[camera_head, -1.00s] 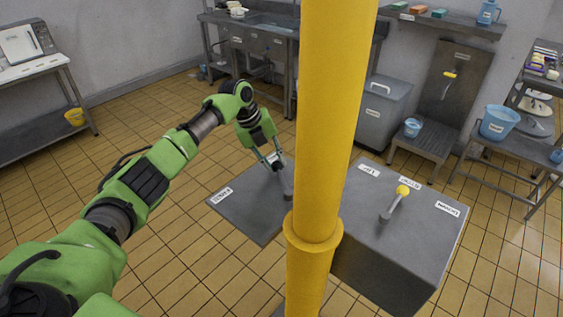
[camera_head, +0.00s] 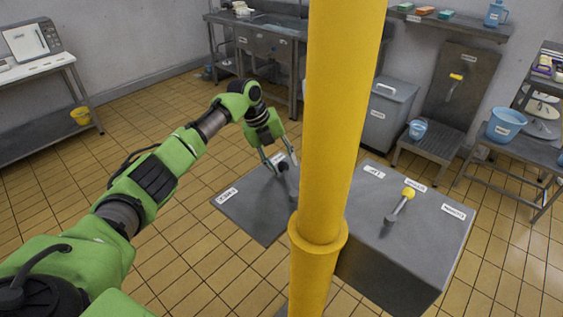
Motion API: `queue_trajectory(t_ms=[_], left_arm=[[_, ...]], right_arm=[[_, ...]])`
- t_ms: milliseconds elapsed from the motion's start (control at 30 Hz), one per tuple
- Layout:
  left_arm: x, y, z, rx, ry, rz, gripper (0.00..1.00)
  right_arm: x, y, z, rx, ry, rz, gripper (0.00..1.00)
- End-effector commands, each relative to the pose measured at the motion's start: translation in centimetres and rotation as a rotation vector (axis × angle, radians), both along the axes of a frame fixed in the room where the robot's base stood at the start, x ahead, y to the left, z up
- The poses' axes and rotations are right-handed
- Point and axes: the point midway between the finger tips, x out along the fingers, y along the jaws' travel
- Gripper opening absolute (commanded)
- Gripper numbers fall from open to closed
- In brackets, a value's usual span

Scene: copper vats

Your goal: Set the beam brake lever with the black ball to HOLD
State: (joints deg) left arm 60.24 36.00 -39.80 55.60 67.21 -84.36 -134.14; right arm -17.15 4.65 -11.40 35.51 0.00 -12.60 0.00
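The brake lever, a grey stem with a black ball (camera_head: 284,168), stands on the grey console (camera_head: 250,217) left of the yellow column. Its stem slopes down from the ball toward the column, which hides part of that console. A white label (camera_head: 227,195) lies at the console's left edge, its text too small to read surely; another pale label shows partly behind the fingers. My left gripper (camera_head: 278,163) points down at the ball. Its fingers are spread, one on each side of the ball, and I cannot tell whether they touch it. My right gripper is not in view.
The yellow column (camera_head: 335,130) stands close in front. Right of it, the console top carries a second lever with a yellow ball (camera_head: 408,193) and several labels.

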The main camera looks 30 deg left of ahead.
Motion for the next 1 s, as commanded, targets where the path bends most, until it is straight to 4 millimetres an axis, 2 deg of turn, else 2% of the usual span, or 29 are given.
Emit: queue_trajectory(t_ms=[167,500,700,1000], left_arm=[[-0.2,0.4,1.0,0.000,-0.001,0.000,0.38],[-1.7,2.3,7.5,0.001,-0.004,0.001,0.38],[-2.5,3.1,10.2,0.000,-0.001,0.000,0.38],[-2.8,3.3,11.2,0.000,0.000,0.000,0.38]], right_arm=[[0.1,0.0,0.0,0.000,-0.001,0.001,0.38],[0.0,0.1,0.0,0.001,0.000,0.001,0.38],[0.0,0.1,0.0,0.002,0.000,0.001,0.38],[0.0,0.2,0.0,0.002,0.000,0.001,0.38]])
